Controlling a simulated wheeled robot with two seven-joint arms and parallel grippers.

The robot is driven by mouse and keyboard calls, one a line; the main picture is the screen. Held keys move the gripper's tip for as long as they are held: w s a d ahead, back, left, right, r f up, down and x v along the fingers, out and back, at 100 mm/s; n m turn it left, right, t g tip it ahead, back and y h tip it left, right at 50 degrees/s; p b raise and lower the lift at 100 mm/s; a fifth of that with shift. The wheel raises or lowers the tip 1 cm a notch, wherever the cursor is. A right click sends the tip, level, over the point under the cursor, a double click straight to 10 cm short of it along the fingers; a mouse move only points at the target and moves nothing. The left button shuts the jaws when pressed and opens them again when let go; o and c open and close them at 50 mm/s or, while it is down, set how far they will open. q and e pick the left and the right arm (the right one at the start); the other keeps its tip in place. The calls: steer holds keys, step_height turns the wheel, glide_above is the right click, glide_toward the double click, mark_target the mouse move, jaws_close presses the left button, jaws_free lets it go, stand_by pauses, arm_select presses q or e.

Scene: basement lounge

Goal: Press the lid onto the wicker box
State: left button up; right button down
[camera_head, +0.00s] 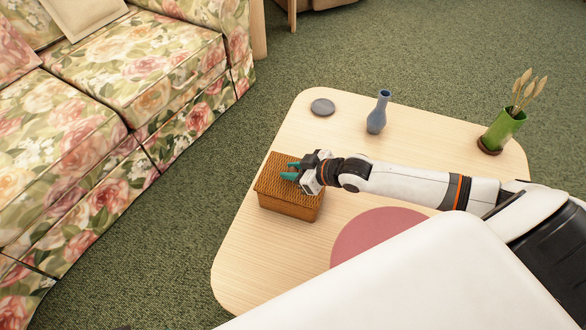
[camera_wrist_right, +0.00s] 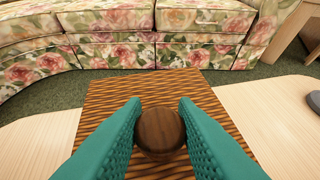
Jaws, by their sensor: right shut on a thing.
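The brown wicker box (camera_head: 290,205) stands on the wooden coffee table near its left edge. Its woven lid (camera_head: 272,181) lies on top; whether it is fully seated I cannot tell. My right gripper (camera_head: 290,171) is over the lid, its teal fingers shut on the round dark wooden knob (camera_wrist_right: 160,131) at the lid's middle. In the right wrist view the lid (camera_wrist_right: 157,88) spreads out beneath the fingers (camera_wrist_right: 160,108). The box body is hidden there. My left gripper is not in view.
The coffee table (camera_head: 300,140) also bears a grey disc (camera_head: 322,106), a blue vase (camera_head: 378,113), a green vase with dried stems (camera_head: 501,130) and a round pink mat (camera_head: 375,232). A floral sofa (camera_head: 130,75) stands to the left. Table around the box is bare.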

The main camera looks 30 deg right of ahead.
steer(key=shift+f, duration=0.35)
stand_by(0.8)
steer(key=shift+f+p, duration=0.1)
steer(key=shift+p, duration=0.2)
stand_by(0.3)
steer(key=c, duration=1.5)
jaws_free()
steer(key=o, duration=0.9)
